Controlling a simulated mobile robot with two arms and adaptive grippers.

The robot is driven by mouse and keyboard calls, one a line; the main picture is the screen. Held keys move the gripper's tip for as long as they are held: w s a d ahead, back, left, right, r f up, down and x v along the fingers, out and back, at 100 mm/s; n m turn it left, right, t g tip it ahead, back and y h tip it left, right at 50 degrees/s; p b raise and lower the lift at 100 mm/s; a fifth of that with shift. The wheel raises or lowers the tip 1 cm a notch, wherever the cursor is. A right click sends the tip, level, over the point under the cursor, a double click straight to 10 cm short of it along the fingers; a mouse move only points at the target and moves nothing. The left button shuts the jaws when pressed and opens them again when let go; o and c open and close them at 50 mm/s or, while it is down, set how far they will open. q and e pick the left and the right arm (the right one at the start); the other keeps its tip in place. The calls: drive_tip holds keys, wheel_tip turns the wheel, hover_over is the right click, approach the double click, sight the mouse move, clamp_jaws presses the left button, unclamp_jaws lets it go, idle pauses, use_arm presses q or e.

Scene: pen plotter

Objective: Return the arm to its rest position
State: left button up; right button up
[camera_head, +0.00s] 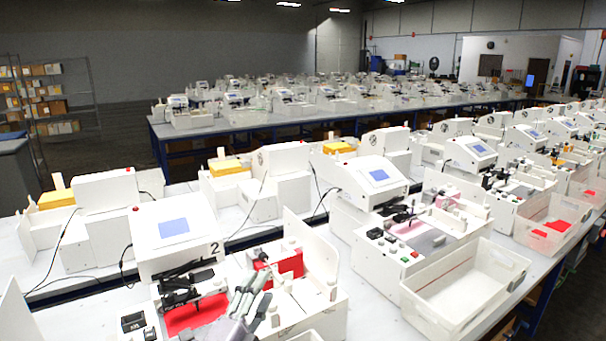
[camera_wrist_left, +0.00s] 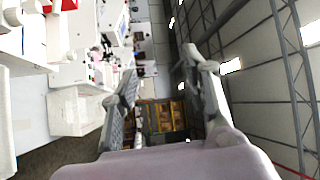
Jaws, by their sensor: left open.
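My left gripper (camera_head: 250,298) shows at the lower middle of the head view, its grey fingers in front of the white plotter station marked 2 (camera_head: 150,258). In the left wrist view my left gripper (camera_wrist_left: 163,80) has its two fingers spread wide, with nothing between them. The wrist view looks sideways along the room, with the tables at the left and the ceiling at the right. I cannot tell whether the fingers touch the station. The station has a red sheet (camera_head: 196,314) and a black pen mechanism (camera_head: 187,280). My right gripper is not in view.
A second red piece (camera_head: 288,262) is in the station, right of the pen mechanism. A neighbouring machine (camera_head: 368,178) and an empty white bin (camera_head: 462,283) stand to the right. More machines fill the tables behind. Shelves (camera_head: 50,98) stand at the far left.

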use_arm(q)
drive_tip(key=s+a+f+n+g+y, duration=0.45)
drive_tip(key=s+f+n, duration=0.2)
drive_tip(key=f, duration=0.25)
drive_tip(key=s+a+f+n+g+y, duration=0.3)
drive_tip(key=s+a+f+n, duration=0.35)
drive_tip(key=f, duration=0.25)
drive_tip(key=s+a+f+n+g+h, duration=0.1)
drive_tip(key=s+f+n+g, duration=0.2)
drive_tip(key=s, duration=0.7)
drive_tip(key=s+f+n+g, duration=0.1)
drive_tip(key=s+f+g, duration=0.35)
drive_tip(key=s, duration=0.55)
wheel_tip(320, 180, down, 30)
drive_tip(key=g+b, duration=0.2)
drive_tip(key=b, duration=0.4)
drive_tip(key=s+a+f+b, duration=0.1)
drive_tip(key=s+f+b, duration=0.2)
drive_tip(key=s+f, duration=0.6)
drive_tip(key=s+a+f+g+b, duration=0.1)
drive_tip(key=s+a+f+b, duration=0.1)
drive_tip(key=s+f, duration=0.6)
wheel_tip(320, 180, down, 7)
drive_tip(key=shift+s+r+b, duration=0.2)
drive_tip(key=shift+s+b, duration=0.2)
drive_tip(key=shift+b, duration=0.1)
